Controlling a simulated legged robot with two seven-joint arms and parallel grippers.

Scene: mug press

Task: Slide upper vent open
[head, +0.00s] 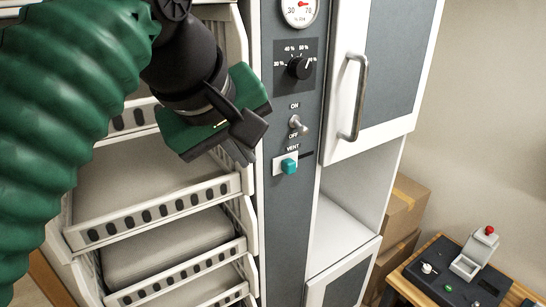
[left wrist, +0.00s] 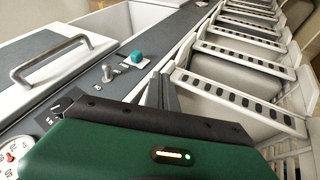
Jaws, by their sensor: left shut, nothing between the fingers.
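The vent slider is a teal knob (head: 289,166) on a white plate under the word VENT on the grey control panel (head: 283,220). A dark slot shows to the right of the knob. The knob also shows in the left wrist view (left wrist: 137,57), beyond my fingers. My left gripper (head: 240,152) is shut and empty, with its fingertips to the left of the knob and apart from it, near the panel's left edge. Its fingers also show in the left wrist view (left wrist: 164,92). My right gripper is in neither view.
A toggle switch (head: 297,125) and a black dial (head: 299,68) sit above the vent. A cabinet door handle (head: 355,97) stands out to the right. Slotted drawers (head: 160,215) lie left and below. A wooden table (head: 405,284) with a control box stands lower right.

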